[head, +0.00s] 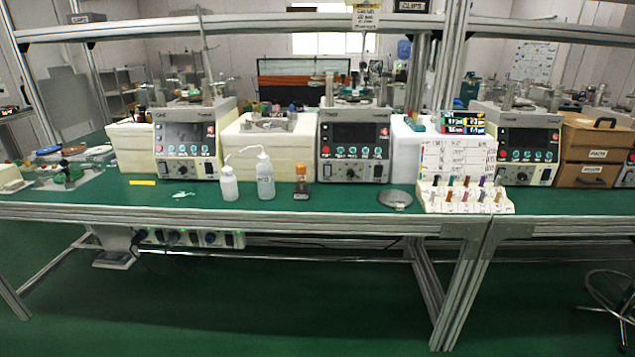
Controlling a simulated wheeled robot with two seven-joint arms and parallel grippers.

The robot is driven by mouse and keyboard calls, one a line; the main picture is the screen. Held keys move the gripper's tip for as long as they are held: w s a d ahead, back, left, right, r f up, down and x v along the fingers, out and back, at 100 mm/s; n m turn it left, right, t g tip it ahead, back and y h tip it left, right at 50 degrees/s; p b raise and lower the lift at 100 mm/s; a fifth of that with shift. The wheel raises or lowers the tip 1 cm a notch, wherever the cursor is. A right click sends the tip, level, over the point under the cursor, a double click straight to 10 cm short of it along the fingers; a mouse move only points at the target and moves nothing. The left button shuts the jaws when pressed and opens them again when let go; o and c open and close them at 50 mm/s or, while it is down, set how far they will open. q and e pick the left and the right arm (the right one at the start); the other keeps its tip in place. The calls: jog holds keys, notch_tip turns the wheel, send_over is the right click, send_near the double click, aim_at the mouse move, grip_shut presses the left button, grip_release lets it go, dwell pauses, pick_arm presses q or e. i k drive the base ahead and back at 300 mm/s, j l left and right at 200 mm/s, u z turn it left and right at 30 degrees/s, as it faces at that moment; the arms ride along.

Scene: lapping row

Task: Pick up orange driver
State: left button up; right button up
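A white stepped rack (458,206) stands near the front edge of the bench, right of centre. It holds several small upright tools with coloured handles in two rows. One in the front row has an orange-looking handle (497,196), near the right end; it is too small to be sure it is the orange driver. Its lower part is hidden in the rack. Neither of my grippers is in view.
The green bench (340,202) has a metal front edge. Two white squeeze bottles (265,178), an orange-capped dark bottle (302,188) and a round grey plate (396,198) stand left of the rack. Lapping machines (353,148) line the back. Brown boxes (594,150) are right.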

aim_at(300, 168)
jog(key=i+l+u, duration=0.1)
jog(key=i+l, duration=0.15)
jog(key=i+l+u, duration=0.1)
jog(key=i+l, duration=0.15)
jog(key=i+l+u, duration=0.1)
jog(key=l, duration=0.3)
jog(key=i+l+u, duration=0.15)
jog(key=i+l, duration=0.15)
jog(key=i+l+u, duration=0.1)
jog(key=i+l, duration=0.15)
jog(key=l, duration=0.15)
jog(key=i+l+u, duration=0.1)
jog(key=l, duration=0.25)
jog(key=i+l+u, duration=0.1)
jog(key=i+l, duration=0.15)
jog(key=l, duration=0.15)
